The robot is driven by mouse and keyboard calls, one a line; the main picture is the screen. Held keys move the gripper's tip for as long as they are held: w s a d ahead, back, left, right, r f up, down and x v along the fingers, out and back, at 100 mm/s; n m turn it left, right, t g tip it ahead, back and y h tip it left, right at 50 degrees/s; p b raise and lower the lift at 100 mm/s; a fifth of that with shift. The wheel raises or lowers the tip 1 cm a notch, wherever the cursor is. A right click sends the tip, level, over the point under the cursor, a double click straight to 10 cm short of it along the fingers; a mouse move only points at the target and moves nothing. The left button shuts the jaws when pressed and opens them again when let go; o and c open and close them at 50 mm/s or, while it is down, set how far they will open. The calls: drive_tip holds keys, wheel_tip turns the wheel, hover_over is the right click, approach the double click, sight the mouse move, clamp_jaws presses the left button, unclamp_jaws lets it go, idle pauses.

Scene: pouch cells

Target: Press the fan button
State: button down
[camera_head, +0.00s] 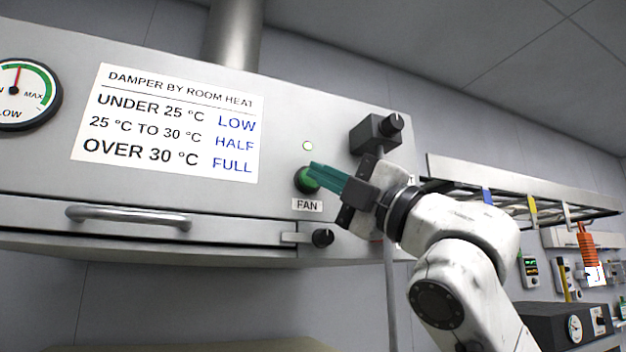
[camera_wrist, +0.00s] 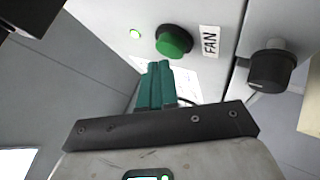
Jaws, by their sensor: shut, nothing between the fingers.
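The green fan button (camera_head: 304,181) sits on the grey hood panel, above a white FAN label (camera_head: 307,205). My gripper (camera_head: 313,175) is shut and empty, its teal fingertips overlapping the button's right side in the head view. In the wrist view the button (camera_wrist: 174,41) is just beyond the fingertips (camera_wrist: 158,66), with the FAN label (camera_wrist: 210,41) beside it. I cannot tell whether the fingertips touch the button.
A black knob (camera_head: 323,238) sits below the label, and a dark box with a knob (camera_head: 376,133) juts out at upper right. A long handle (camera_head: 128,217) runs along the hood's lower left. A damper sign (camera_head: 168,126) and gauge (camera_head: 16,92) are at left. A rack (camera_head: 525,185) hangs at right.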

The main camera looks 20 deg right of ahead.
drive_tip(key=shift+s, duration=0.1)
drive_tip(key=shift+s+b, duration=0.85)
drive_tip(key=shift+s, duration=2.15)
